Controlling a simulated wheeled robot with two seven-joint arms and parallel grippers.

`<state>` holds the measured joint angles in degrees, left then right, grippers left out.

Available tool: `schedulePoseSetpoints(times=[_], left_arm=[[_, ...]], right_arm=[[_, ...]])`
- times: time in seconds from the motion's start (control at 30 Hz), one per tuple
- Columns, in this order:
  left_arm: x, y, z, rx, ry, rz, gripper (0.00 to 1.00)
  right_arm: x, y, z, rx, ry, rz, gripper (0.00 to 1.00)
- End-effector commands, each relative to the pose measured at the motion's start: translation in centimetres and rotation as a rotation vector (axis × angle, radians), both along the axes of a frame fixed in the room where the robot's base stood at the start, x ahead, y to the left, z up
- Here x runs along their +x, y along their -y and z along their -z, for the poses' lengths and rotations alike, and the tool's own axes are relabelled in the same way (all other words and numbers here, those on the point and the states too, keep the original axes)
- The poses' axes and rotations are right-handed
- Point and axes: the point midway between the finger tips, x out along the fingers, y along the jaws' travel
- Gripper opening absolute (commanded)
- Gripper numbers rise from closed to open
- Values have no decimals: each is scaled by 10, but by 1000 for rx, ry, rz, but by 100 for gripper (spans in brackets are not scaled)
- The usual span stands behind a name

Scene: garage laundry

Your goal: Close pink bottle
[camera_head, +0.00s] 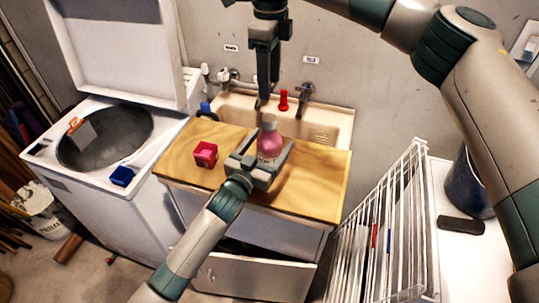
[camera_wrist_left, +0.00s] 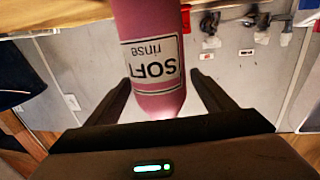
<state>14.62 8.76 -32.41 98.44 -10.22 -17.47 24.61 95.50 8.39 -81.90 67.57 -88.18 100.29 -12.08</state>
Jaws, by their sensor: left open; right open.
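The pink bottle (camera_head: 269,148) stands upright on the wooden board (camera_head: 320,181). A pale, greyish top (camera_head: 269,120) shows at its upper end; I cannot tell whether this is a seated cap or a bare neck. My left gripper (camera_head: 263,153) is open, with a finger on each side of the bottle. In the left wrist view the bottle (camera_wrist_left: 150,45) appears inverted, with a "SOFT rinse" label, and gaps show between it and both fingers (camera_wrist_left: 167,92). My right gripper (camera_head: 265,97) hangs above the bottle pointing down, apart from it; its fingers are seen nearly edge-on.
A small red box (camera_head: 205,153) with something pink inside stands left of the bottle. A sink (camera_head: 318,123) with taps lies behind the board. An open washer (camera_head: 165,190) is at left. A white wire rack (camera_head: 375,240) is at right.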

Motion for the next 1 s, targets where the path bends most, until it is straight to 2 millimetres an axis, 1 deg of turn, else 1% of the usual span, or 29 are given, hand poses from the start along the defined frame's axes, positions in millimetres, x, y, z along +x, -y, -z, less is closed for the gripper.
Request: schedulePoseSetpoints(times=[0.03, 0.5, 0.6, 0.8, 1.0], left_arm=[[-9, -5, 4, 1, -2, -1, 76], [-88, -45, 4, 0, -2, 0, 76], [-102, -52, 3, 1, -2, 0, 76], [-118, -61, 2, 0, -1, -1, 76], [-122, -63, 0, 0, -1, -1, 76]], right_arm=[[0, 0, 5, 0, 0, 0, 52], [0, 0, 30, 0, 0, 0, 52], [0, 0, 34, 0, 0, 0, 52], [0, 0, 38, 0, 0, 0, 52], [0, 0, 39, 0, 0, 0, 52]])
